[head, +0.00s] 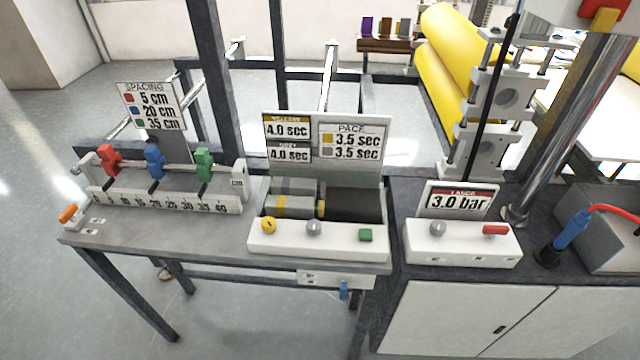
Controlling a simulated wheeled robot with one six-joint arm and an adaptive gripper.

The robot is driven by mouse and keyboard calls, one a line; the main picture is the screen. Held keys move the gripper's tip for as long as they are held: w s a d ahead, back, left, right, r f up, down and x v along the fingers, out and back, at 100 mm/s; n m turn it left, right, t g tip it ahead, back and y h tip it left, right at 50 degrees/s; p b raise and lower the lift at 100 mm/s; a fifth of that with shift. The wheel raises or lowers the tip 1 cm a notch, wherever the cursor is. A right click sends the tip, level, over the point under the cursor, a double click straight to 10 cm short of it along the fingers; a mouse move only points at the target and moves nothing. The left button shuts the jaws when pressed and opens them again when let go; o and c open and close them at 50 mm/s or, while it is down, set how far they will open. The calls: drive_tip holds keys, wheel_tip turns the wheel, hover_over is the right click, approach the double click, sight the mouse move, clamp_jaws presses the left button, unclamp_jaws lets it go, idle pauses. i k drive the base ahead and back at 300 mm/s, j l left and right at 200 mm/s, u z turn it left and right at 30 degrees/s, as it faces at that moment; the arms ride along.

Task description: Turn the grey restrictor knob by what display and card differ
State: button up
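Behind the panel, the display shows two readings: an upper one (287,130) with a yellow header reading 4.0 sec and a lower one (289,154) also reading 4.0 sec. The PACE card (353,146) beside them reads 3.5 sec by a yellow square and 3.5 sec by a grey square. My gripper is not in view.
A similar grey knob (437,228) and a red lever (495,230) are on the LANCE box, whose display (457,201) reads 3.0 bar. Left is a SPACING card (151,106) above red, blue and green clamps on a ruler. A blue lance (571,230) stands at right.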

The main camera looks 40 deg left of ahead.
sight(313, 227)
drive_tip(key=u, duration=1.05)
drive_tip(key=k+j, duration=0.05)
